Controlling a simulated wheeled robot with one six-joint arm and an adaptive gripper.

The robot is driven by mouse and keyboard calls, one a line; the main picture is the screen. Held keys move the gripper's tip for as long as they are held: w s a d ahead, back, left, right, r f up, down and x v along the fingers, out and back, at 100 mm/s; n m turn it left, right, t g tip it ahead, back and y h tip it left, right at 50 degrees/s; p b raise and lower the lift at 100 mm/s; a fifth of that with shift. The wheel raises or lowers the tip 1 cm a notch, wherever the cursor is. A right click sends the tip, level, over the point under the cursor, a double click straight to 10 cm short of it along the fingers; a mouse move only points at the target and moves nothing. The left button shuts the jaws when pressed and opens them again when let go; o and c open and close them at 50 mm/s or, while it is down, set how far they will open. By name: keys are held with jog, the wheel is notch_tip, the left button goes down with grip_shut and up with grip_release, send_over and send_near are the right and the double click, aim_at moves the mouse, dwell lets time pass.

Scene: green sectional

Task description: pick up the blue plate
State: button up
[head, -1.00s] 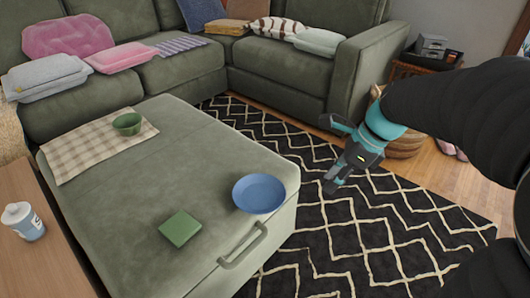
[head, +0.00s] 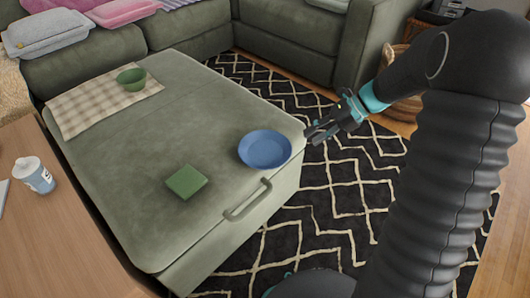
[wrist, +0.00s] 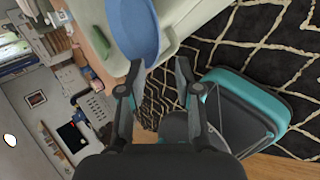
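The blue plate (head: 265,149) lies on the near right corner of the green ottoman (head: 215,105) in the head view. My gripper (head: 311,136) is just right of the plate, past the ottoman's edge, with its fingers apart and pointing toward the plate. In the wrist view the blue plate (wrist: 135,28) shows at the top, cut off by the frame edge. My gripper's fingertips (wrist: 159,68) are spread below it, with nothing between them. I cannot tell the exact gap to the plate.
A green square item (head: 186,182) lies left of the plate. A green bowl (head: 131,78) sits on a checked cloth (head: 90,100) at the far left. A handle (head: 248,200) juts from the ottoman's front. A wooden table (head: 60,245) with a cup (head: 35,175) stands left.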

aim_at(290, 149)
jog(key=shift+b+x, duration=0.55)
jog(key=shift+x, duration=3.55)
jog(key=shift+r, duration=0.15)
grip_shut()
